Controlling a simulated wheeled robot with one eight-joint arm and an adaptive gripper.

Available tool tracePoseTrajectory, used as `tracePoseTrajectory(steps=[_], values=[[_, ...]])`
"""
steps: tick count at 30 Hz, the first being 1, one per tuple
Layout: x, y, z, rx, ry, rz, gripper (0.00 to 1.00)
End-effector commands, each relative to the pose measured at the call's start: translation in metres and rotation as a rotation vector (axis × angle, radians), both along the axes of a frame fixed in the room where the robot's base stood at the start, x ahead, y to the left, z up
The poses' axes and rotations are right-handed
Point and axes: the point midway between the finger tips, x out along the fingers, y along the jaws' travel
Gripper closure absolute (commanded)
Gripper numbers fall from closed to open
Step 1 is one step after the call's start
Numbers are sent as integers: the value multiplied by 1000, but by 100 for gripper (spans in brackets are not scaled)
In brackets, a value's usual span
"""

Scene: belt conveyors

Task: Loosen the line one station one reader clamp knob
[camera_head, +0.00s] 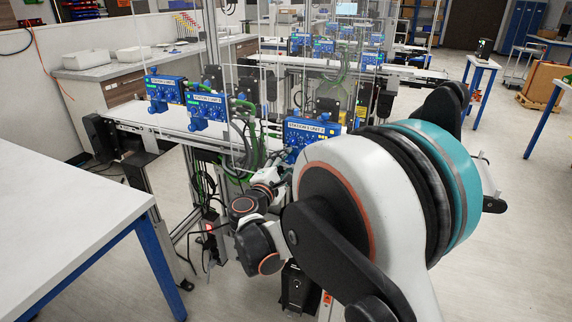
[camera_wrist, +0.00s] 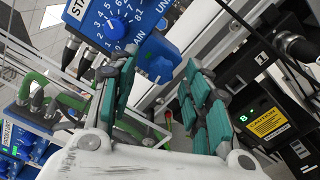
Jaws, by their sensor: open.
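In the wrist view a blue unit with a white numbered dial (camera_wrist: 112,22) marked "GAIN" fills the top. A blue rounded knob (camera_wrist: 158,57) sticks out beside it; its label is not readable, so I cannot tell for sure that it is the clamp knob. My gripper (camera_wrist: 161,72) is open, with its teal-padded fingers to the left and right of this knob. I cannot tell whether they touch it. In the head view a blue station 1 unit (camera_head: 309,133) stands on the line, partly behind my arm. My fingertips are hidden there.
Two more blue station units (camera_head: 165,88) (camera_head: 206,108) stand to the left on the conveyor. Green hoses (camera_wrist: 50,88) and black cables run close to my gripper. A black box with a yellow caution label (camera_wrist: 268,122) is at right. A white table (camera_head: 65,215) is at front left.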

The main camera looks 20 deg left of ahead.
Motion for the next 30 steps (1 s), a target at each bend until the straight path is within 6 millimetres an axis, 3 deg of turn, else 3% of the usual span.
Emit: tracePoseTrajectory(steps=[5, 18, 24, 30], values=[[-21, 3, 0, 0, 0, 4, 56], [-102, 9, 0, 0, 0, 3, 56], [-117, 10, 0, 0, 0, 1, 56], [-118, 10, 0, 0, 0, 1, 56]])
